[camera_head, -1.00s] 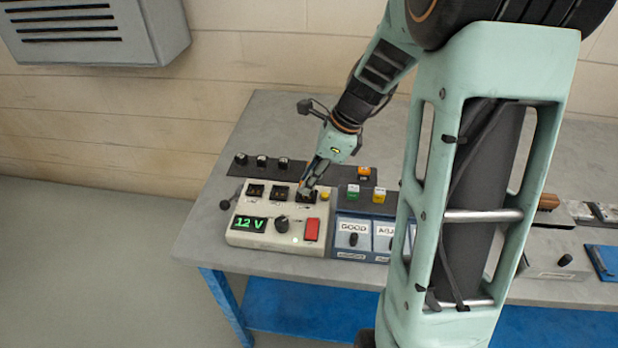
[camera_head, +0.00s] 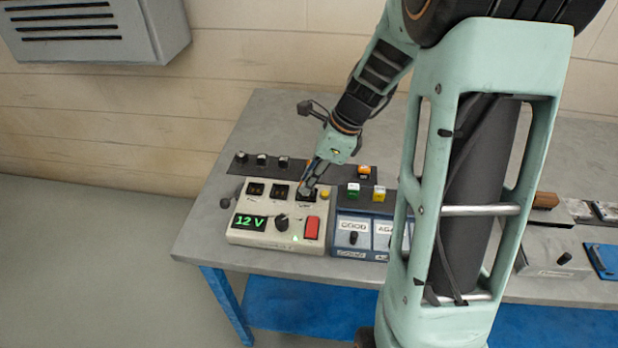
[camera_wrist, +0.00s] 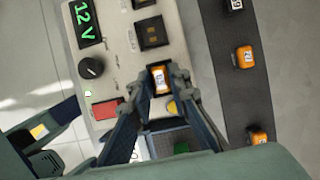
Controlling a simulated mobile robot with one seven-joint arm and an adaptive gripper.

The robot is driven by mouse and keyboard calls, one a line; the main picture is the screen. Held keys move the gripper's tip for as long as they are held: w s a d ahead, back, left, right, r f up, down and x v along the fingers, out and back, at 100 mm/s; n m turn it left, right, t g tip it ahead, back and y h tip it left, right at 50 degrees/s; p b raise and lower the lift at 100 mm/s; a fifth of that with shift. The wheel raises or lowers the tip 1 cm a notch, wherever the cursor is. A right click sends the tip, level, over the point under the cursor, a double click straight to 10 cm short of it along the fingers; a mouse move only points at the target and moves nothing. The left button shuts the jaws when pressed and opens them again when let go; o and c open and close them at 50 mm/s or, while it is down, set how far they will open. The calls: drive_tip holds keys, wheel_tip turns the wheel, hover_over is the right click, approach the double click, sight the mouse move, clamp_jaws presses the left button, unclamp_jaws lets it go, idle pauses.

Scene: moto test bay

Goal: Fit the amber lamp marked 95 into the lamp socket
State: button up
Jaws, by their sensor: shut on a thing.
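My gripper (camera_head: 307,191) is shut on an amber lamp (camera_wrist: 160,78), which shows between the fingertips in the wrist view. The lamp has a pale marking on its top that is too small to read. The fingertips are at the right-hand one of the row of sockets on the cream 12 V test box (camera_head: 238,212). The socket under the lamp is mostly hidden by the lamp and fingers. I cannot tell whether the lamp is seated in it or just above it. Two dark sockets beside it (camera_wrist: 152,33) look empty.
A dark strip (camera_wrist: 222,90) behind the box carries several small parts, including an amber one (camera_wrist: 244,56) and another amber one (camera_wrist: 257,137). A yellow button (camera_head: 325,195) is close beside the fingers. A red switch (camera_head: 312,228), a knob (camera_head: 281,223) and a blue box (camera_head: 345,222) are near.

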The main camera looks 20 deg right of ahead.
drive_tip(key=shift+f, duration=0.3)
idle(1.1)
drive_tip(key=o, duration=1)
drive_tip(key=shift+r+p, duration=0.15)
drive_tip(key=shift+p, duration=0.15)
wheel_tip(320, 180, up, 7)
drive_tip(key=p, duration=0.6)
